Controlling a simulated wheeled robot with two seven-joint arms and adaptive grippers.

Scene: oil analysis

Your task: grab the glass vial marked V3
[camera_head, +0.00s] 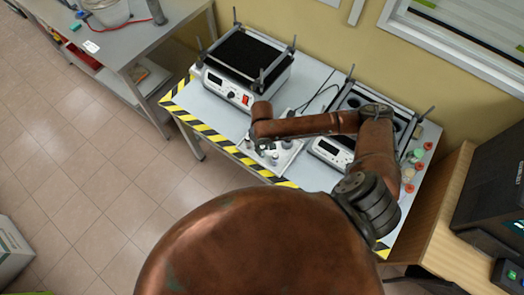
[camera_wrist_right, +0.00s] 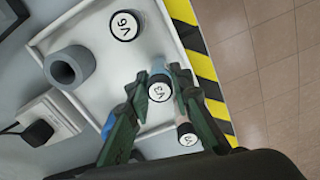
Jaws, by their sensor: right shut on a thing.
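The glass vial marked V3 (camera_wrist_right: 159,88) has a white cap with a black ring and a bluish body. In the right wrist view it stands between the two dark green fingers of my right gripper (camera_wrist_right: 162,76), which is shut on it. A second capped vial (camera_wrist_right: 187,136) is close beside the right-hand finger; its marking is only partly readable. A vial marked V6 (camera_wrist_right: 124,25) stands farther up. In the head view, my right arm reaches over the white tray (camera_head: 270,153), and the arm partly hides the gripper and vials. My left gripper is not in view.
A grey hollow cylinder (camera_wrist_right: 68,66) stands on the tray, left of V3. A boxy device with a black top (camera_head: 245,58) stands behind the tray, and another device (camera_head: 330,148) is to the right. Yellow-black tape (camera_head: 215,138) marks the table edge.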

